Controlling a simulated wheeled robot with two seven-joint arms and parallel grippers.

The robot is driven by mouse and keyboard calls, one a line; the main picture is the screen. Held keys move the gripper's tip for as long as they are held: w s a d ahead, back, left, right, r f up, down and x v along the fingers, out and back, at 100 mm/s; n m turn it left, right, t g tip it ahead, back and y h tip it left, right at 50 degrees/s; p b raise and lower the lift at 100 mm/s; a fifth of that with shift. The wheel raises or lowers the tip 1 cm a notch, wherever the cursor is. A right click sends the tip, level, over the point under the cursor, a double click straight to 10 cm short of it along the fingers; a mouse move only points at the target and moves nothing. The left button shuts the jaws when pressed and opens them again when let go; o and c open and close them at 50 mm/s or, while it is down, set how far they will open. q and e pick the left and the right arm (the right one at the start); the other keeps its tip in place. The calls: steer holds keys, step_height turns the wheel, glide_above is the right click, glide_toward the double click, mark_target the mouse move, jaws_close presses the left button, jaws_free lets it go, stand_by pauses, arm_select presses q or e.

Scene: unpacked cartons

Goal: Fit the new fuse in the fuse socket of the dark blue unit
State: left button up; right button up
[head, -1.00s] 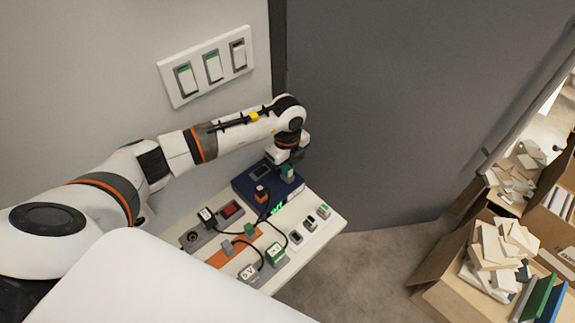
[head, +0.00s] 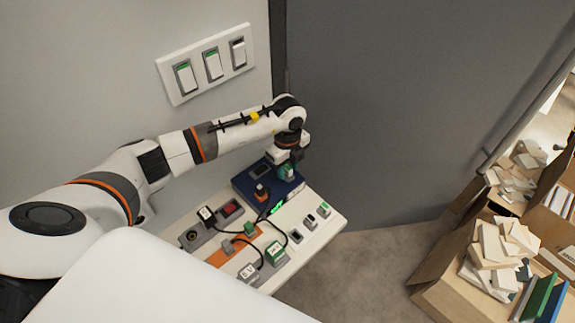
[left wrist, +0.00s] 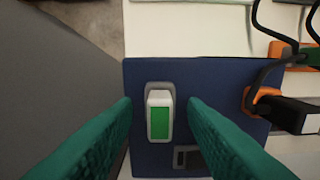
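The dark blue unit (head: 243,185) sits at the back right of the white board, and it fills the middle of the left wrist view (left wrist: 220,75). On it, a white piece with a green face (left wrist: 160,117) stands in a grey surround. It looks like a rocker switch, but I cannot tell for sure. My left gripper (head: 287,172) is over the unit, with its teal fingers open on both sides of this piece and gaps showing (left wrist: 160,103). A grey recess with a dark window (left wrist: 187,158) is partly hidden by a finger. I cannot pick out a separate new fuse. My right gripper is not in view.
An orange socket with a black plug (left wrist: 262,100) and its cable are on the unit beside the fingers. Other plugs, cables and small switches (head: 310,221) crowd the white board (head: 325,232). A wall switch plate (head: 207,65) is behind; cartons (head: 435,285) stand at right.

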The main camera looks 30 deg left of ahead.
mark_target(287, 168)
arm_select(q)
step_height(287, 168, up, 12)
steer(key=p, duration=0.9)
